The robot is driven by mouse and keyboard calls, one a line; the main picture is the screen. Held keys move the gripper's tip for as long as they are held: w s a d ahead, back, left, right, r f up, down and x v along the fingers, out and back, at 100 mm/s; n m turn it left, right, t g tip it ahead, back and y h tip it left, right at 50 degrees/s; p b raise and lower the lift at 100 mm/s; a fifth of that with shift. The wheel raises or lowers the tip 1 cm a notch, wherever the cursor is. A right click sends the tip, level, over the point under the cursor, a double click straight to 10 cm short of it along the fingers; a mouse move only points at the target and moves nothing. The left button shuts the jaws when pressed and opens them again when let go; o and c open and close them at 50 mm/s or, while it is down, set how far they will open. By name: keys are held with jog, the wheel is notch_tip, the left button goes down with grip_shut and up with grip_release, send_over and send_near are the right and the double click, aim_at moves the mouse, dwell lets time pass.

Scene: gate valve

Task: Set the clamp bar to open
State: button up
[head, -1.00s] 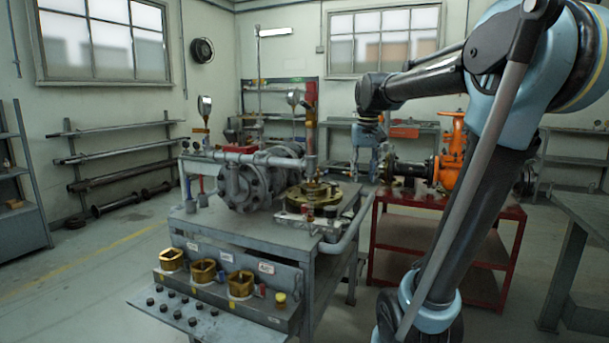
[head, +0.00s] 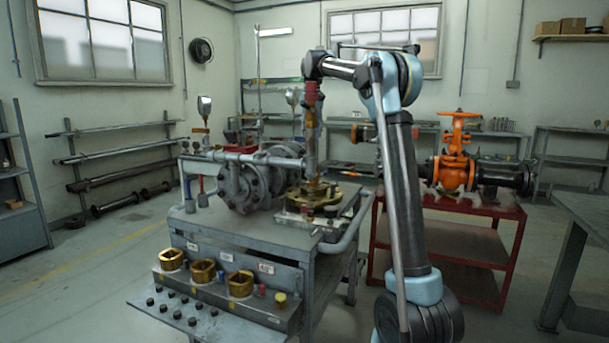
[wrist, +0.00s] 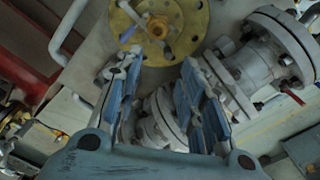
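A round yellow fixture (head: 328,195) sits on the right part of the grey bench, and it also shows at the top of the wrist view (wrist: 190,42). In the wrist view an orange nut (wrist: 158,27) stands at its middle, with a thin grey bar (wrist: 131,12) lying across it. I cannot tell for sure that this is the clamp bar, or its setting. My gripper (wrist: 155,77) points toward the fixture with its two blue-grey fingers spread apart and nothing between them. In the head view my gripper is hard to make out near the upright red-topped pipe.
Flanged grey pipework (head: 245,178) stands left of the fixture, close by the fingers in the wrist view. Gold hex sockets (head: 203,270) line the bench front. A red cart (head: 450,207) with an orange valve (head: 455,165) stands to the right. Floor at left is clear.

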jog(key=w+a+f, duration=0.1)
jog(key=f, duration=0.5)
jog(key=w+a+f, duration=0.1)
jog(key=f, duration=0.5)
jog(key=a+f, duration=0.1)
jog(key=f, duration=0.5)
jog(key=shift+w, duration=0.4)
grip_shut()
